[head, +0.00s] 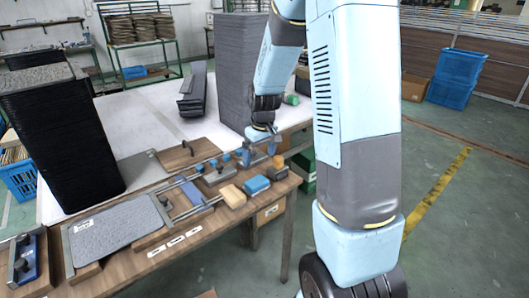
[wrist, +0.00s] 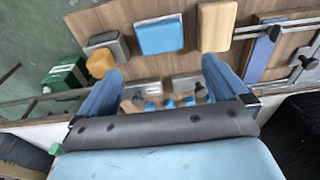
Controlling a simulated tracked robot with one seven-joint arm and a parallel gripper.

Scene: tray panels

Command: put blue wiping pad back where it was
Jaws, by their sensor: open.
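The blue wiping pad (head: 256,185) lies on the wooden table, to the right of a yellow pad (head: 232,196). In the wrist view the blue pad (wrist: 160,36) lies flat on the wood, between the yellow pad and a grey block with a round tan knob (wrist: 101,62). My gripper (head: 262,149) is open above the table's right end, behind the pad in the head view. Its two blue fingers (wrist: 163,82) are wide apart in the wrist view, with nothing between them. The pad is beyond the fingertips, and no contact shows.
A grey textured panel (head: 110,229) lies on the table at the front left, beside a metal-railed fixture. Tall dark stacks (head: 62,130) and (head: 240,68) stand behind. A green box (wrist: 66,76) is by the table edge. Floor at the right is open.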

